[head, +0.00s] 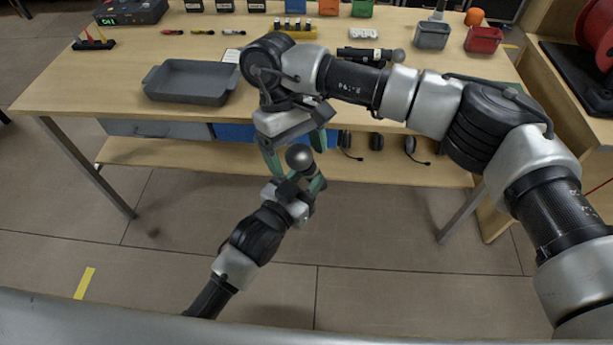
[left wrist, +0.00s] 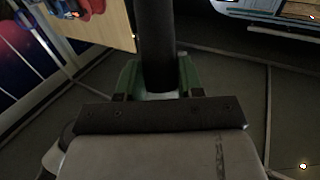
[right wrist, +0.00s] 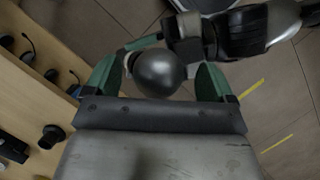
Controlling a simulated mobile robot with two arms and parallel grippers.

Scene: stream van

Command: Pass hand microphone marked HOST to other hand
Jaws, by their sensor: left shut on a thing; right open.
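My left gripper (head: 312,187), reaching up from the lower left, is shut on a dark hand microphone (head: 299,157), held in front of the table with its round grey head up. In the left wrist view its dark handle (left wrist: 157,45) stands between the green fingers (left wrist: 160,82). No HOST marking is readable. My right gripper (head: 296,153) is open and comes down from above, its fingers on either side of the microphone head. In the right wrist view the head (right wrist: 158,73) sits between the open fingers (right wrist: 160,82), with clear gaps at both sides.
Another microphone (head: 370,54) lies on the table (head: 300,50) behind my right arm. A grey tray (head: 188,82) stands at left. Grey (head: 432,36) and red (head: 483,40) bins stand at right. The floor in front is clear.

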